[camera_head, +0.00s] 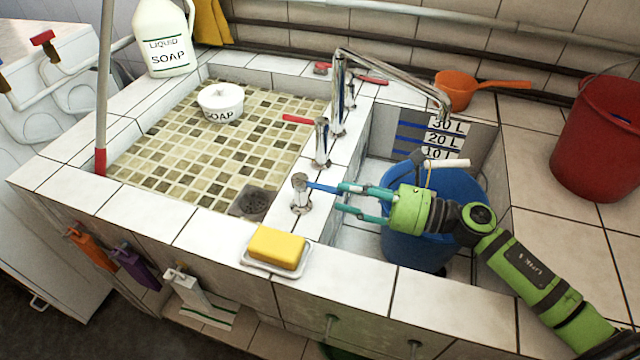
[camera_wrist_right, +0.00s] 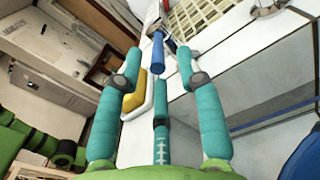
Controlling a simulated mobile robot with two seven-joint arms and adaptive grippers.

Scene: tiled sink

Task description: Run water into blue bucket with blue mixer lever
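The blue mixer lever (camera_head: 322,188) sticks out rightward from a chrome valve (camera_head: 301,196) on the white divider between the basins. My right gripper (camera_head: 341,198) is open beside the lever's free end. In the right wrist view the lever (camera_wrist_right: 157,52) lies between the spread fingertips of this gripper (camera_wrist_right: 159,62), with gaps showing on both sides. The blue bucket (camera_head: 410,250) stands in the right basin, partly hidden by my right gripper and arm. The chrome spout (camera_head: 400,65) ends above the bucket's far side. I cannot make out any water running. My left gripper is not in view.
Yellow soap (camera_head: 277,248) sits in a dish on the front ledge. Red-handled taps (camera_head: 320,140) stand along the divider. An orange ladle (camera_head: 458,90) and a red bucket (camera_head: 600,135) are at right. The tiled left basin (camera_head: 205,150) holds a white soap pot (camera_head: 220,102).

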